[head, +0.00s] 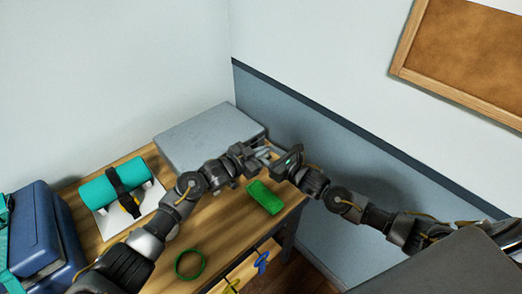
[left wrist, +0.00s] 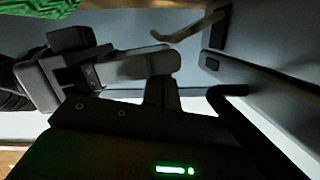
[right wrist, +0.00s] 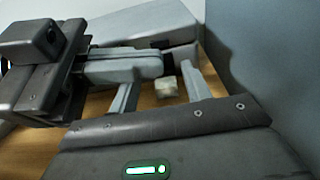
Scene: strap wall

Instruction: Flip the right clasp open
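The grey case (head: 205,135) lies flat at the back of the wooden table. My left gripper (head: 262,154) and right gripper (head: 283,165) are close together at its front right side. The right wrist view shows the right gripper (right wrist: 160,92) open, its fingers apart, with a small pale block (right wrist: 166,87) visible between them. The left gripper's fingers are partly hidden and dark, so I cannot tell its opening. The left wrist view shows the case (left wrist: 265,75) with a small dark fitting (left wrist: 211,62) on it. I cannot tell which fitting is the right clasp or its state.
A green block (head: 265,197) lies just in front of the grippers. The wall stands close on the right.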

